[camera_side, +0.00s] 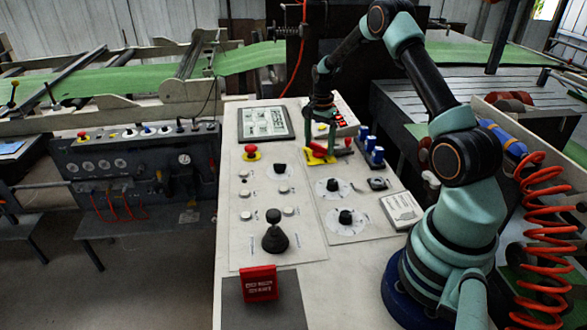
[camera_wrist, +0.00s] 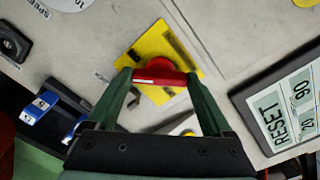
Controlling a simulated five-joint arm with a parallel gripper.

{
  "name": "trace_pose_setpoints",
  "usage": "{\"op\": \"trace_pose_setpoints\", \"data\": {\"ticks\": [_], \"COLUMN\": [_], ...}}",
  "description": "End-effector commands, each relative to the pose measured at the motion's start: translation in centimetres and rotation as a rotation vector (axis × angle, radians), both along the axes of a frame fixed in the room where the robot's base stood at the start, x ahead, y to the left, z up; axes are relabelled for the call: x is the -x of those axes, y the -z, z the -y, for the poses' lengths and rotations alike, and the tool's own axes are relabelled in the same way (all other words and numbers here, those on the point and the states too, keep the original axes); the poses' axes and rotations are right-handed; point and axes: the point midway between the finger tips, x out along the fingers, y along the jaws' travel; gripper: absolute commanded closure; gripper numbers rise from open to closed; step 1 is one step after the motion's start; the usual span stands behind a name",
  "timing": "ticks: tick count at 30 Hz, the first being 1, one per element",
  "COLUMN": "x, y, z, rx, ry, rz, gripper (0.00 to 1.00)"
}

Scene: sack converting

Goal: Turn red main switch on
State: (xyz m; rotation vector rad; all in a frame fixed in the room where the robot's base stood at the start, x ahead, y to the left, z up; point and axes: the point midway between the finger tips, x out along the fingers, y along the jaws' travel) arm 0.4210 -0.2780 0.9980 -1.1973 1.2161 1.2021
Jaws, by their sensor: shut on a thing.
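The red main switch sits on a yellow plate (camera_wrist: 151,45) on the pale control panel. In the wrist view its red handle (camera_wrist: 160,72) lies between the two green fingers of my gripper (camera_wrist: 160,80), which is shut on it. In the side view my gripper (camera_side: 324,148) reaches down to the switch at the back of the panel, over the yellow plate (camera_side: 314,158). A red part (camera_side: 338,150) shows just right of the fingers. The switch's base is partly hidden by the fingers, and I cannot tell its on or off position.
A screen (camera_side: 266,123) lies left of my gripper and a red mushroom button (camera_side: 251,150) on yellow is below it. Blue switches (camera_side: 374,152) stand close on the right. Black knobs (camera_side: 345,216), a joystick (camera_side: 274,235) and a red sign (camera_side: 259,284) are nearer the front.

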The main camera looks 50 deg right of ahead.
Motion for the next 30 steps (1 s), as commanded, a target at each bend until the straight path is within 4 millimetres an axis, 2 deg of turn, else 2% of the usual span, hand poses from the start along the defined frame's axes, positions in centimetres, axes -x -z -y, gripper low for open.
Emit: {"op": "trace_pose_setpoints", "data": {"ticks": [5,6,7,17,20,30], "x": [0.1,0.1,0.1,0.0,-0.1,0.0], "y": [0.1,0.1,0.1,-0.6,-2.0,-8.7], "z": [0.2,0.2,0.2,0.2,0.2,0.3], "rx": [0.001,0.001,0.001,0.002,0.004,0.004], "ry": [0.007,0.007,0.007,0.003,0.003,0.005], "rz": [0.002,0.002,0.002,0.004,0.006,0.007], "gripper": [0.71,0.04,0.0,0.0,0.0,0.0]}}
